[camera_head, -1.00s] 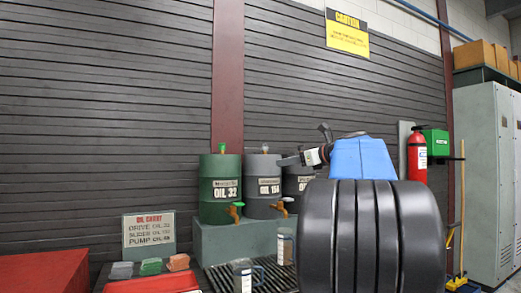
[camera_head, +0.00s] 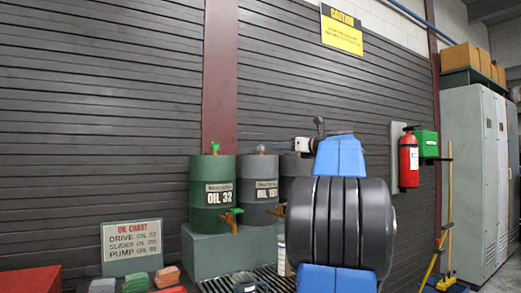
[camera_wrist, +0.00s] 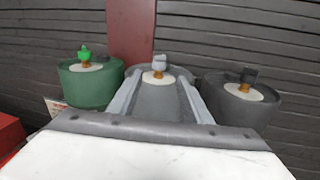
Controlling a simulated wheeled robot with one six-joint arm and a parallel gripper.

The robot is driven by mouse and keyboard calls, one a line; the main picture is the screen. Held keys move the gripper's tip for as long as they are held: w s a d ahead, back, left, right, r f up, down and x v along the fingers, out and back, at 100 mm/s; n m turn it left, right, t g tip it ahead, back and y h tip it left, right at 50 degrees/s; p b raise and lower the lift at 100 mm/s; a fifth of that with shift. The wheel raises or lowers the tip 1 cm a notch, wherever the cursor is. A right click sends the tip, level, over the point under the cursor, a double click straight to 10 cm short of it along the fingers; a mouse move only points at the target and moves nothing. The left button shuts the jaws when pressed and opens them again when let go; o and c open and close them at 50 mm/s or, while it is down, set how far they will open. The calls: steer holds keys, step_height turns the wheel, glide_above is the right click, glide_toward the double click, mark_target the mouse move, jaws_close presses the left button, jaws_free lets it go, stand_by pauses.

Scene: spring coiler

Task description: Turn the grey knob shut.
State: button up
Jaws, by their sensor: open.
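The grey knob (camera_head: 260,148) stands on a brass stem on top of the middle grey drum (camera_head: 258,188). In the wrist view the light grey knob (camera_wrist: 160,62) rises from a pale disc on that drum's lid. My gripper (camera_wrist: 160,74) is open, with one finger on each side of the knob in this view. No contact with the knob shows, and the depth gap is hard to judge. In the head view my gripper (camera_head: 277,146) is small, beside the knob and above the drums, partly hidden by my arm.
A green drum (camera_head: 212,200) with a green knob (camera_wrist: 85,54) stands left. A dark drum (camera_wrist: 242,102) with a dark knob (camera_wrist: 248,76) stands right. Taps stick out in front. An oil chart sign (camera_head: 132,242) stands left; a slatted wall is behind.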

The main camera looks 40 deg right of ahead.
mark_target(261, 146)
steer(key=w, duration=1.3)
steer(key=shift+d, duration=0.25)
steer(key=c, duration=1)
